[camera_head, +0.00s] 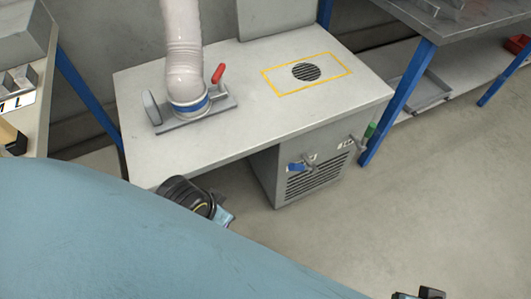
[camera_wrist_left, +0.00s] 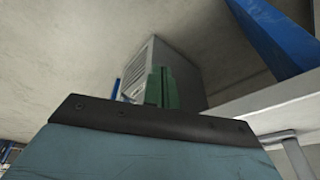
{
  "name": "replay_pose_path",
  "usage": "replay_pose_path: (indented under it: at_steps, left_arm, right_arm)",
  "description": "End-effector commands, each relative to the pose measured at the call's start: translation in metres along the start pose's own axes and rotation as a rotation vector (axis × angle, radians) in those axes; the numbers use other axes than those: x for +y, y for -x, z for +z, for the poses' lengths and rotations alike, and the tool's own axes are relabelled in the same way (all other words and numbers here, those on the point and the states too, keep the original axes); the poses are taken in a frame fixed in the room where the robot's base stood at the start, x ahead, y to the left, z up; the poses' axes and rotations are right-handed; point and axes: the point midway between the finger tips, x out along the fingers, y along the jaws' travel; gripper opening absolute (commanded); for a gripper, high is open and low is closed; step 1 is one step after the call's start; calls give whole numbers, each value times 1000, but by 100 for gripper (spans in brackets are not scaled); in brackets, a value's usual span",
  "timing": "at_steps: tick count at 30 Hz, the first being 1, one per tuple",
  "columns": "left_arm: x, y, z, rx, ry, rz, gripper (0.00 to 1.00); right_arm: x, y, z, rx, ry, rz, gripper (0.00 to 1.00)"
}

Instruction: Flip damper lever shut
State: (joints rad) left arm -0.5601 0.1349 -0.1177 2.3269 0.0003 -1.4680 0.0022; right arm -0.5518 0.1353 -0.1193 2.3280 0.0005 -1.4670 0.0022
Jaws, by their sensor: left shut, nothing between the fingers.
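A short lever with a red grip (camera_head: 218,73) stands tilted upward beside the blue collar at the foot of a pale hose (camera_head: 183,55). The hose's grey base plate (camera_head: 215,108) lies on the bench. I take this red lever for the damper lever, but no label shows. My left gripper (camera_head: 222,216) is low in front of the bench edge, apart from the lever. In the left wrist view its fingers (camera_wrist_left: 162,88) look closed together and empty, pointing towards the cabinet. A small dark part of my right gripper (camera_head: 420,294) shows at the bottom edge; its fingers are unclear.
The bench (camera_head: 190,150) has a yellow-outlined vent (camera_head: 306,72) at right. Below is a louvred cabinet (camera_head: 265,175) with a blue-handled valve (camera_head: 296,167). A green handle (camera_head: 370,130) sticks out at its right. A blue-legged table (camera_head: 398,105) stands right. Floor in front is clear.

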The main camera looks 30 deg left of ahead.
Motion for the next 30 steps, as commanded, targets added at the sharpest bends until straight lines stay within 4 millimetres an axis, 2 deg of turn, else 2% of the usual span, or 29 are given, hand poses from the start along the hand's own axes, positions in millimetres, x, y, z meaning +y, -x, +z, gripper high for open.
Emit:
replay_pose_path:
  at_steps: [9, 14, 17, 20, 24, 27, 30]
  left_arm:
    - [0, 0, -2, 5, 0, 0, 0]
    - [5, -7, -3, 5, 60, 35, 0]
    - [15, -25, -8, 8, 231, 126, 0]
    - [31, -50, -18, -6, 542, 278, 0]
    - [47, -82, -42, -86, 1142, 537, 0]
    - [47, -99, -62, -184, 1595, 711, 0]
    - [38, -113, -79, -297, 2009, 859, 0]
  right_arm:
    - [-1, -1, 5, -10, -1, -2, 36]
    - [-1, -1, 5, -11, -1, -2, 57]
    - [-1, 0, 5, -11, -1, -2, 70]
    - [-1, -1, 4, -10, -1, -2, 84]
    - [-1, -2, 4, -10, -1, -1, 100]
    - [0, -3, 4, -10, -1, -1, 100]
    - [0, -5, 4, -12, -2, 0, 100]
